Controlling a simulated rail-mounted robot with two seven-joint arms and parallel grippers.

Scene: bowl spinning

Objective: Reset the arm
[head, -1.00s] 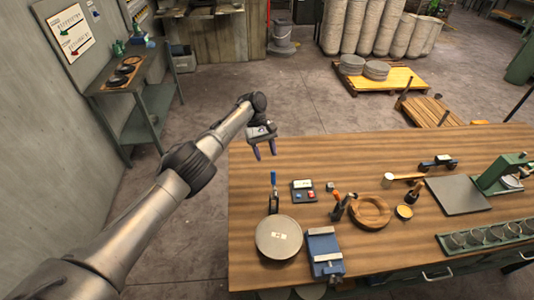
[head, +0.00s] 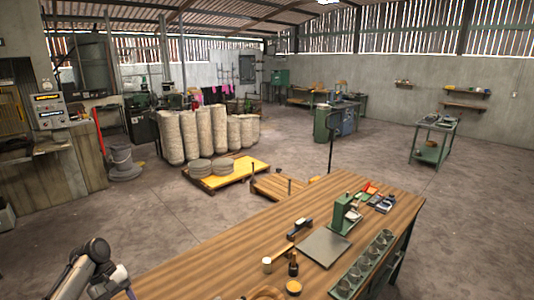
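My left arm (head: 82,268) shows only in the bottom left corner of the head view. My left gripper (head: 120,289) is at the bottom edge, by the left end of the wooden workbench (head: 215,252). Its fingertips are mostly cut off by the frame, so I cannot tell whether it is open or shut. No held object shows. My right arm and gripper are not in view.
On the bench are a green press (head: 345,214), a grey plate (head: 324,247), a mallet (head: 280,258), a small bottle (head: 293,264) and a green tray of round cups (head: 363,265). Yellow pallet boards (head: 228,180) lie beyond. Open concrete floor (head: 400,165) stretches right.

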